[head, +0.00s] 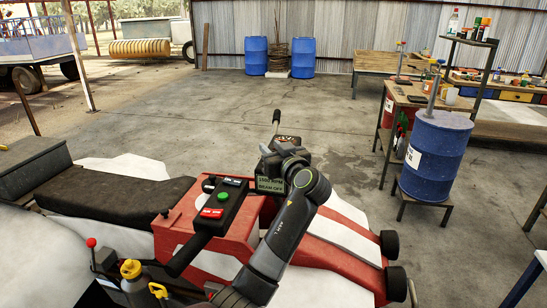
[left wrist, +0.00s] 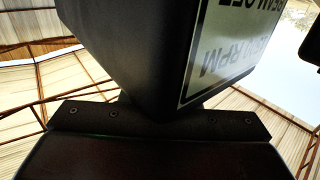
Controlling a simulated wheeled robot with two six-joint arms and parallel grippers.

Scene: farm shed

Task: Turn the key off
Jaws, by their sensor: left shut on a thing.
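The red tractor (head: 345,245) stands in front of me, with a black box whose small sign (head: 271,186) reads RPM and BEAM OFF. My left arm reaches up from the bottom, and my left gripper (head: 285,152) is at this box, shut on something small. The key itself is hidden behind my gripper and wrist in the head view. In the left wrist view the dark box (left wrist: 130,45) and its sign (left wrist: 225,45), seen upside down, fill much of the picture. The fingertips do not show clearly there. My right gripper is not in view.
A black control panel (head: 219,207) with green and red buttons lies left of my arm. A black lever (head: 276,117) rises just beyond the gripper. A blue barrel (head: 436,150) stands on a stand at the right.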

